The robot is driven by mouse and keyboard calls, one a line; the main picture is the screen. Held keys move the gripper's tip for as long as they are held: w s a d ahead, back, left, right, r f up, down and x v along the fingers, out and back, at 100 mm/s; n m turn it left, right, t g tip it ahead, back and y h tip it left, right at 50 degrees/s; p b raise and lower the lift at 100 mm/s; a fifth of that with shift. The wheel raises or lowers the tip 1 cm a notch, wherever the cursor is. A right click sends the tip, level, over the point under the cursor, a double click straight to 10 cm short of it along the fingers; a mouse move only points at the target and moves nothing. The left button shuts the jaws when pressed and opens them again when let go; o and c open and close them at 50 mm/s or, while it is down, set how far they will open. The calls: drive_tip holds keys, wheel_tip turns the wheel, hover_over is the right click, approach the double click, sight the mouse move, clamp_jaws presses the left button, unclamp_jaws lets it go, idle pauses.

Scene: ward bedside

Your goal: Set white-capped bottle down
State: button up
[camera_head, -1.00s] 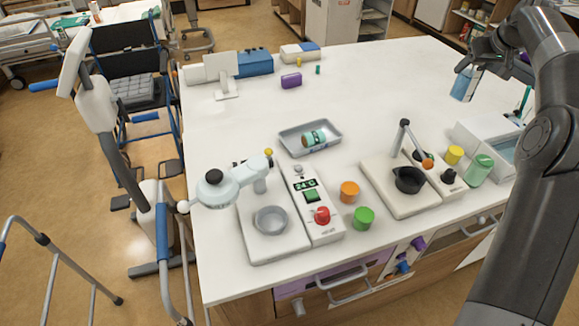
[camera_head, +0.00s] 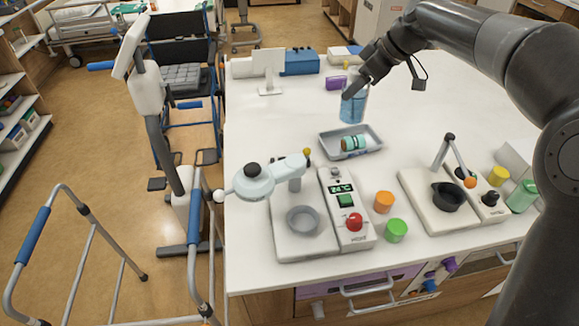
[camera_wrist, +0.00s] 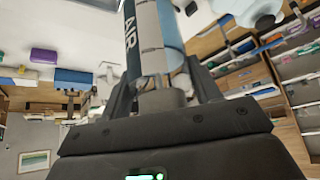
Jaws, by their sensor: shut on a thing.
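A teal bottle (camera_head: 355,144) lies in the tray. A two-part device (camera_head: 318,225) and a black-bowl device (camera_head: 440,208) stand at the front, with orange (camera_head: 384,202) and green (camera_head: 396,230) pots between. A purple box (camera_head: 336,83) stands behind; the counter right of the bottle is clear.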

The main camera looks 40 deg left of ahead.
drive_tip(key=s+a+f, duration=0.4)
drive_tip(key=a+f, duration=0.2)
drive_tip(key=f, duration=0.2)
drive_tip(key=s+a+f+n, duration=0.1)
drive_tip(key=s+a+f, duration=0.3)
drive_tip(key=a+f, duration=0.3)
drive_tip(key=shift+a+f+g, duration=0.25)
drive_tip(key=shift+f+g, duration=0.15)
drive_tip(key=shift+f, duration=0.15)
drive_tip(key=shift+f, duration=0.45)
drive_tip(key=o, duration=1.2)
drive_tip(key=shift+r, duration=0.1)
